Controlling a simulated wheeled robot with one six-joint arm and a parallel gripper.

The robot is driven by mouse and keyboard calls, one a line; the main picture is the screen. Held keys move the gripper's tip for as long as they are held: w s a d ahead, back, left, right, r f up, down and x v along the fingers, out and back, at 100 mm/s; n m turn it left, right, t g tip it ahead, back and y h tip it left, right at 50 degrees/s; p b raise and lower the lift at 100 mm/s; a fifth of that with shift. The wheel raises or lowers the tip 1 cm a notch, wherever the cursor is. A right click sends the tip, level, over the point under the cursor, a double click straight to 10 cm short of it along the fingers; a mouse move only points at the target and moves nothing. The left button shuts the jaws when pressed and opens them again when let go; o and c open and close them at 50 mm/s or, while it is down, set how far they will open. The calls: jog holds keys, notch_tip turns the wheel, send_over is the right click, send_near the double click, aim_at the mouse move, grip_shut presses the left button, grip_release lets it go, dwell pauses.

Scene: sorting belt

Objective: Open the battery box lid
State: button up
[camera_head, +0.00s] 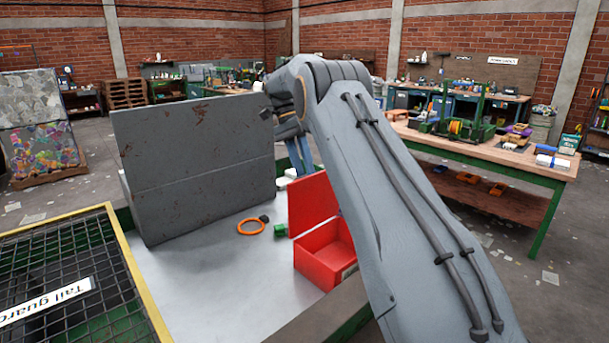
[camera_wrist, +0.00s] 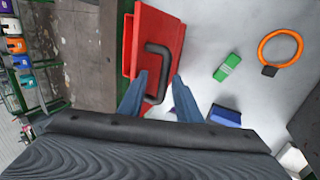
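The red battery box (camera_head: 318,264) stands on the grey metal surface, and its inside shows in the head view. Its red lid (camera_head: 313,203) stands raised, close to upright, at the back edge. In the wrist view the lid (camera_wrist: 160,28) fills the upper middle and carries a black handle (camera_wrist: 165,70). My gripper (camera_wrist: 158,82) has its two blue fingers apart, one to each side of the handle's long bar, with gaps visible. In the head view my gripper (camera_head: 302,155) is partly hidden behind my arm, above the lid.
A tall grey rusty panel (camera_head: 195,165) stands left of the box. An orange ring (camera_head: 252,226) and a green block (camera_head: 280,231) lie between them. A blue block (camera_wrist: 225,115) shows in the wrist view. A mesh tail guard (camera_head: 75,290) is at front left.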

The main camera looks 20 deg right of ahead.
notch_tip(320, 180, up, 8)
jog(key=p, duration=0.2)
jog(key=shift+r, duration=0.15)
jog(key=shift+r, duration=0.1)
dwell(0.6)
